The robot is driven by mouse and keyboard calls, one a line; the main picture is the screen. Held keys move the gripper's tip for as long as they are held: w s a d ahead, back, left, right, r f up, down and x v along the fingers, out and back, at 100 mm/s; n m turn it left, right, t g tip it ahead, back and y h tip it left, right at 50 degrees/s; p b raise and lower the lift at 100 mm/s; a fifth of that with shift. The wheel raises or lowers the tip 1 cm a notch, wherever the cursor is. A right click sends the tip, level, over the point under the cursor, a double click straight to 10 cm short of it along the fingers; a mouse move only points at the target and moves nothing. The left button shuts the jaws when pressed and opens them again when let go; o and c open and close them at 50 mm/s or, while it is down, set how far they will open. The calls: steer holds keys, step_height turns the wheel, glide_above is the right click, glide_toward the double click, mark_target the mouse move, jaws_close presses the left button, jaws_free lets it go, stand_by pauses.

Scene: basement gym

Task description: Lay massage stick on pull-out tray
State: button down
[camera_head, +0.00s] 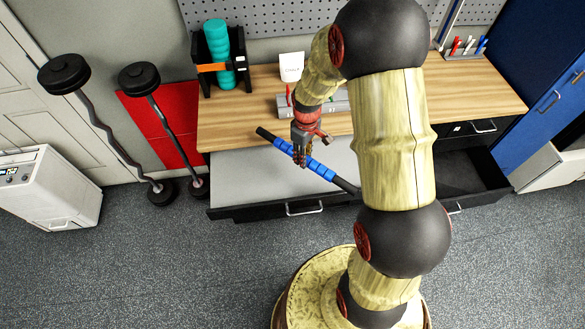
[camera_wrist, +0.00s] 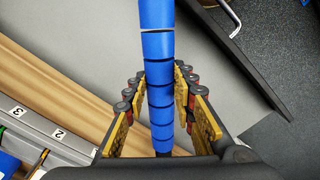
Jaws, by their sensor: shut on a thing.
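The massage stick (camera_head: 318,167) has blue segments and black ends. My gripper (camera_head: 300,160) is shut on its blue middle part. The stick slants from upper left to lower right in the head view, over the pull-out tray (camera_head: 235,180). The tray is a pale grey surface with a black front, pulled out below the wooden worktop. In the wrist view the stick (camera_wrist: 157,75) runs between the two fingers (camera_wrist: 160,100), with the grey tray (camera_wrist: 105,35) behind it. I cannot tell exactly how high the stick is above the tray. My arm hides part of the tray's right side.
The wooden worktop (camera_head: 235,120) carries a teal roller in a black stand (camera_head: 218,55), a white card (camera_head: 291,66) and a grey numbered holder (camera_head: 335,102). An open dark drawer (camera_head: 465,175) is at right. Barbells (camera_head: 85,100) stand at left. The tray's left part is bare.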

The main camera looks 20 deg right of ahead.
steer(key=s+d+r+n+p, duration=0.2)
steer(key=s+d+n, duration=0.7)
steer(key=s+d, duration=0.25)
steer(key=b, duration=0.2)
glide_above(313, 176)
steer(key=f, duration=0.9)
steer(key=shift+s+d+f, duration=0.2)
steer(key=shift+s+f, duration=0.1)
steer(key=shift+s, duration=0.05)
steer(key=shift+w+a+f, duration=0.15)
steer(key=shift+w+f, duration=0.05)
steer(key=shift+f, duration=0.1)
steer(key=shift+w+f, duration=0.1)
steer(key=shift+f, duration=1.45)
steer(key=shift+f, duration=0.15)
steer(key=c, duration=1.5)
jaws_free()
steer(key=shift+c, duration=0.2)
steer(key=shift+o, duration=0.3)
